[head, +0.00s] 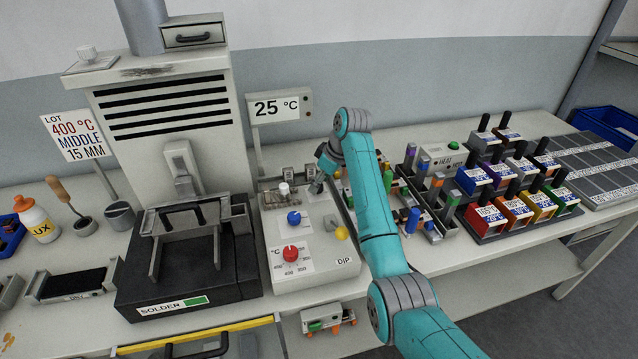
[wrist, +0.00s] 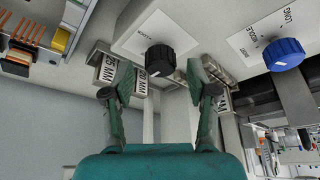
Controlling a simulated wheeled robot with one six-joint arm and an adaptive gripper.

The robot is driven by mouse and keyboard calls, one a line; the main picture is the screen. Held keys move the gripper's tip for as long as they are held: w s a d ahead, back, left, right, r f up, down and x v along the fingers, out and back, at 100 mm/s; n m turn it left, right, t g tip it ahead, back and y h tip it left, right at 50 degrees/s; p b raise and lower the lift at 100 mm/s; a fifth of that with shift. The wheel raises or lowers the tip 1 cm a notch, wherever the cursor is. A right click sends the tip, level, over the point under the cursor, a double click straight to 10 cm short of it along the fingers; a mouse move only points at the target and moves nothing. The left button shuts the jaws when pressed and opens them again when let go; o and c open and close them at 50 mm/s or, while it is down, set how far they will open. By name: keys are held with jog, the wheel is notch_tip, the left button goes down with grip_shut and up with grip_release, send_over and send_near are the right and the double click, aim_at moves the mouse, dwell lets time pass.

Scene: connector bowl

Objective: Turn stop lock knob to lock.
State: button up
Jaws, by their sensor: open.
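My gripper (wrist: 161,76) is open, with one finger on each side of the knob in that picture. I cannot tell whether either finger touches it. In the head view, my gripper (head: 317,186) is over the back of the DIP control box (head: 322,262), and the knob is hard to make out there.
A blue knob (wrist: 284,55) with SHORT, MIDDLE and LONG marks stands beside the black one. A red dial (head: 291,254) and a yellow button (head: 341,233) are nearer the front. Blocks with MM labels (wrist: 154,84) are close to the fingers. The solder pot (head: 190,255) stands left.

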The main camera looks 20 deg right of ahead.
jog(key=shift+w+a+f, duration=0.15)
jog(key=shift+f, duration=0.4)
grip_shut()
